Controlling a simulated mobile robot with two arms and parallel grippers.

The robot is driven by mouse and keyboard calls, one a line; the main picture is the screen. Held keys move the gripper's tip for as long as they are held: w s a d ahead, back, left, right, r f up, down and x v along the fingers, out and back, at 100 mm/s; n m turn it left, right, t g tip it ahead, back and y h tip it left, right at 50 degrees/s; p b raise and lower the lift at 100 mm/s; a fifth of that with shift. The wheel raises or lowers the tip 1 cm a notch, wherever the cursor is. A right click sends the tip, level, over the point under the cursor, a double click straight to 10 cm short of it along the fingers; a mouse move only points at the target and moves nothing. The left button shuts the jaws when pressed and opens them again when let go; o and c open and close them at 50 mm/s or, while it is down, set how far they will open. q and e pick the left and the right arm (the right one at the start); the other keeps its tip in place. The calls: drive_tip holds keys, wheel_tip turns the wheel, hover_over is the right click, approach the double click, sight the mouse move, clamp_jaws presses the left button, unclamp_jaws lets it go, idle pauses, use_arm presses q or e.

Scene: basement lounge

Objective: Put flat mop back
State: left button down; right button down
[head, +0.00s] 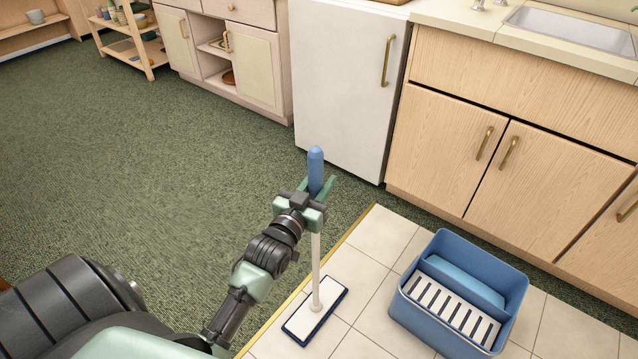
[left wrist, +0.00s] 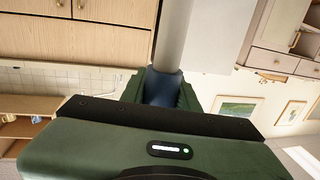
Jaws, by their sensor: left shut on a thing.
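The flat mop (head: 316,265) stands upright, with a blue grip on top, a pale pole and a flat white head with a dark blue edge. Its head is at the tiled floor; I cannot tell whether it touches. My left gripper (head: 318,190) is shut on the blue grip near the top of the pole. In the left wrist view the blue grip (left wrist: 161,88) sits between the fingers, and the pale pole runs up from it. A blue bucket (head: 425,325) with a white slotted insert and a light blue compartment stands on the tiles, right of the mop. My right gripper is not in view.
Wooden sink cabinets (head: 460,135) and a white fridge (head: 345,80) line the back. A pale cabinet (head: 255,65) and a wooden shelf stand farther left. A yellow strip (head: 345,238) edges the tiles. The green carpet (head: 150,160) at left is clear.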

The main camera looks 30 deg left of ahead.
use_arm(q)
drive_tip(key=shift+r, duration=0.2)
drive_tip(key=shift+f, duration=0.15)
drive_tip(key=c, duration=1.1)
unclamp_jaws()
drive_tip(key=shift+f, duration=0.1)
drive_tip(key=shift+o, duration=0.2)
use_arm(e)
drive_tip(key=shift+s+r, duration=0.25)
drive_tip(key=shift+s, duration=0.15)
